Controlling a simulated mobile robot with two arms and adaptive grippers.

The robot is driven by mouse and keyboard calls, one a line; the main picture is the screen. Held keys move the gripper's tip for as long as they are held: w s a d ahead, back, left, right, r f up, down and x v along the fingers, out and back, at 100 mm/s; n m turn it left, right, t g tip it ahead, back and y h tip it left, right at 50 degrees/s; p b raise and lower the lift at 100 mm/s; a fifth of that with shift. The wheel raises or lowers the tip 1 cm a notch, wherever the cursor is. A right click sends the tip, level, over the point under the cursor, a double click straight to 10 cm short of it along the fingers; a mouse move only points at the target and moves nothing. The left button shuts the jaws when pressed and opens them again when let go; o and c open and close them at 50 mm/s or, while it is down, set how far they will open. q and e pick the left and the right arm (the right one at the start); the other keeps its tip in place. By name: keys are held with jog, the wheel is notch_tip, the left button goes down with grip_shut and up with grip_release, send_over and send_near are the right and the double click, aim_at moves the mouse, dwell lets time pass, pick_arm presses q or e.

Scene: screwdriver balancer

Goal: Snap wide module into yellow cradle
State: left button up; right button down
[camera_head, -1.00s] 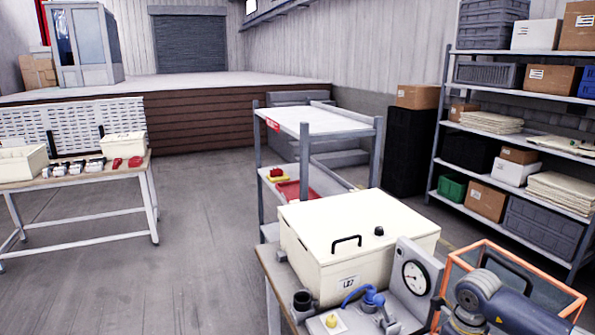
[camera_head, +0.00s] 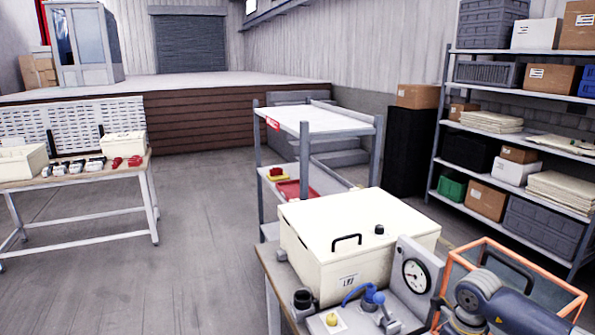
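Neither of my grippers shows in the head view. A small yellow piece (camera_head: 277,178) with a red part on it sits on the lower shelf of the grey cart; I cannot tell if it is the yellow cradle. Several small grey, white and black pieces (camera_head: 75,167) and red pieces (camera_head: 126,162) lie in a row on the left table. They are too small to tell whether one is the wide module.
A cream lidded box (camera_head: 355,240) stands on the near bench with a gauge (camera_head: 416,277) and blue valve (camera_head: 372,297). An orange-framed guard (camera_head: 545,275) is at right. The grey cart (camera_head: 325,118) and shelving (camera_head: 510,145) stand behind. Floor between left table (camera_head: 100,178) and cart is clear.

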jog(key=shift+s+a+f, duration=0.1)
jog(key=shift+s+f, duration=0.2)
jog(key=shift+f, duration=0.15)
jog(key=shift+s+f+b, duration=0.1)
jog(key=shift+b, duration=0.2)
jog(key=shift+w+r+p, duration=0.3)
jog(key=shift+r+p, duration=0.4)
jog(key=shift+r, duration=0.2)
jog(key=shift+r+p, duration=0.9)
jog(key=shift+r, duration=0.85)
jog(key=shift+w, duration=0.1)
